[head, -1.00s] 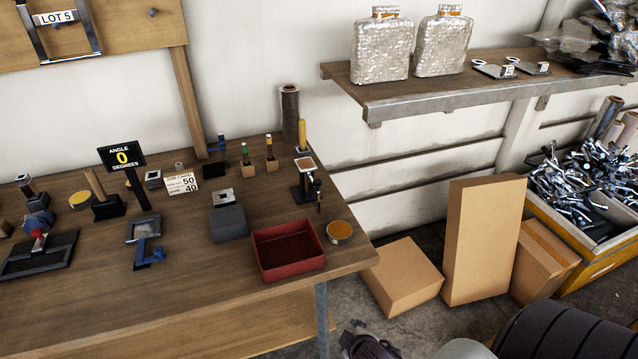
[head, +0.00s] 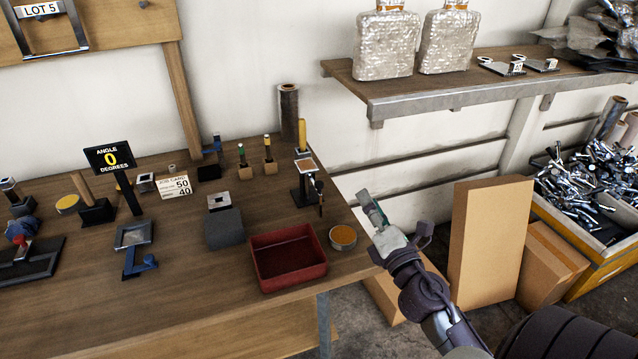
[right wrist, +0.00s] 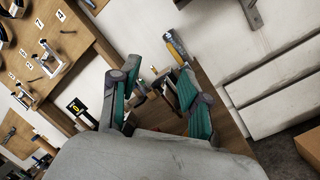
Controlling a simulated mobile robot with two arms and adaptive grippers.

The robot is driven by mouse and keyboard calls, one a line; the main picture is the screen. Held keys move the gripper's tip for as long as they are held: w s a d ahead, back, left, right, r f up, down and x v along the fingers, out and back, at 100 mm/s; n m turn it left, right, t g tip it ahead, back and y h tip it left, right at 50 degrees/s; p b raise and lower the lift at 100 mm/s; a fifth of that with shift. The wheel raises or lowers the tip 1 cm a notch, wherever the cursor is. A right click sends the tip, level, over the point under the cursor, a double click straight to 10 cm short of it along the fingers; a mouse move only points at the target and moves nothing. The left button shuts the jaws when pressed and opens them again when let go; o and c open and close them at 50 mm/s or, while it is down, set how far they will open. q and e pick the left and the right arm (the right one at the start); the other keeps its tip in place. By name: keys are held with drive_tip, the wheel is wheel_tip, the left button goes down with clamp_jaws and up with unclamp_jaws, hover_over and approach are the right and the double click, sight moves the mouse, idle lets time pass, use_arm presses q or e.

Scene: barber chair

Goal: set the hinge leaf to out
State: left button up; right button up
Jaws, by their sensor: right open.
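A small fixture with a grey square plate (head: 133,235) and a blue lever (head: 141,266) at its front stands on the bench at the left. Behind it is a black sign (head: 114,158) reading ANGLE 0 DEGREES. I cannot tell for certain which part is the hinge leaf. My right gripper (head: 373,211) is beyond the bench's right edge, well apart from the fixture. In the right wrist view its green-padded fingers (right wrist: 158,72) are open and spread, with nothing visibly held. The sign also shows small there (right wrist: 75,107). My left gripper is out of view.
A red tray (head: 289,262), a round tin (head: 342,237), a dark grey block (head: 225,230) and a black stand (head: 306,180) lie between my right gripper and the fixture. Cardboard boxes (head: 489,240) stand right of the bench. A shelf (head: 450,92) is above.

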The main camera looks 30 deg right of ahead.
sight(322, 185)
drive_tip(key=w+f+n+y, duration=0.1)
drive_tip(key=w+n+y, duration=0.1)
drive_tip(key=w+n, duration=0.3)
drive_tip(key=w+a+f+n+g+y+p, duration=0.1)
drive_tip(key=w+n+y, duration=0.2)
drive_tip(key=w+n, duration=0.2)
drive_tip(key=w+a+f+n+y+p, duration=0.1)
drive_tip(key=w+n+y, duration=0.1)
drive_tip(key=w+n, duration=0.3)
drive_tip(key=shift+w+a+g, duration=0.25)
drive_tip(key=shift+w+g, duration=0.05)
drive_tip(key=shift+g, duration=0.1)
clamp_jaws()
